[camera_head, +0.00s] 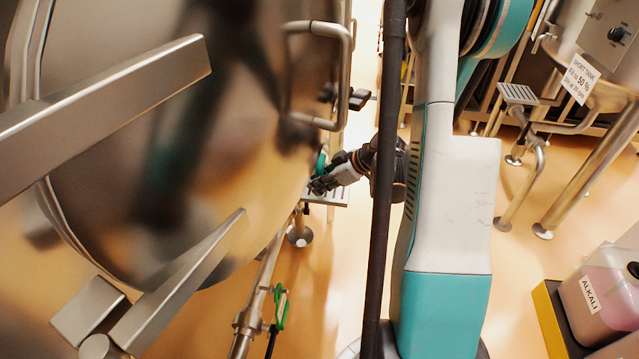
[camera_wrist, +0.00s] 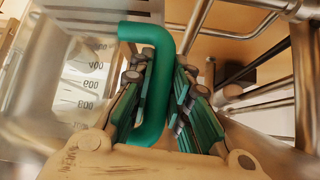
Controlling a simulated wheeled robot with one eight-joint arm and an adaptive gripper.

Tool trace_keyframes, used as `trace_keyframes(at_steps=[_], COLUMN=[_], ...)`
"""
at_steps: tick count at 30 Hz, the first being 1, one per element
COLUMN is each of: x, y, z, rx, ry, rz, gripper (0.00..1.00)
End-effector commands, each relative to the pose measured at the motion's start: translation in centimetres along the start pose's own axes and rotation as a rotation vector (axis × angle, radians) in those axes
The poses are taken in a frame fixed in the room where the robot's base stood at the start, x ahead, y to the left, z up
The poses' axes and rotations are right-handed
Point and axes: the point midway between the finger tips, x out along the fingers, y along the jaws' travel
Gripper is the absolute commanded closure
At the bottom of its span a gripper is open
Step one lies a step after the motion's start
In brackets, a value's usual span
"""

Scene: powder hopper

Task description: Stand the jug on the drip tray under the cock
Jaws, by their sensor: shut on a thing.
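The jug (camera_wrist: 85,85) is clear, with volume marks on its wall, and fills the left of the wrist view. Its green handle (camera_wrist: 150,85) lies between the two pads of my gripper (camera_wrist: 172,100), which is shut on it. In the head view my gripper (camera_head: 325,182) is beside the big steel tank, with a bit of green handle (camera_head: 320,162) showing; the jug's body is mostly hidden there. A slatted drip tray (camera_head: 340,197) shows just below my gripper. A black-handled fitting (camera_head: 359,99), perhaps the cock, is above. Whether the jug touches the tray is unclear.
The steel tank (camera_head: 250,180) with its bars crowds the left. A leg with a green-handled valve (camera_head: 281,307) stands below. At right are a second slatted tray (camera_head: 517,94), a labelled short tank (camera_head: 590,60) and an alkali can (camera_head: 600,295). Some floor is clear between.

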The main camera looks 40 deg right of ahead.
Motion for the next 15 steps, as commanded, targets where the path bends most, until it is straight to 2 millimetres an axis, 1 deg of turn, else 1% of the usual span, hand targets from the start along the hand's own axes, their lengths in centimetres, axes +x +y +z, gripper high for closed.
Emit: trace_keyframes(at_steps=[1,2,3,4,15], x=[0.14,0.12,0.09,0.08,-0.04], y=[0.00,0.00,0.00,0.00,0.00], z=[0.14,0.13,0.10,0.09,-0.02], rx=[0.000,0.000,0.000,0.000,0.000], ry=[0.000,0.000,0.000,0.000,0.000], rz=[0.000,0.000,0.000,0.000,0.000], gripper=[1.00,0.78,0.69,0.63,0.63])
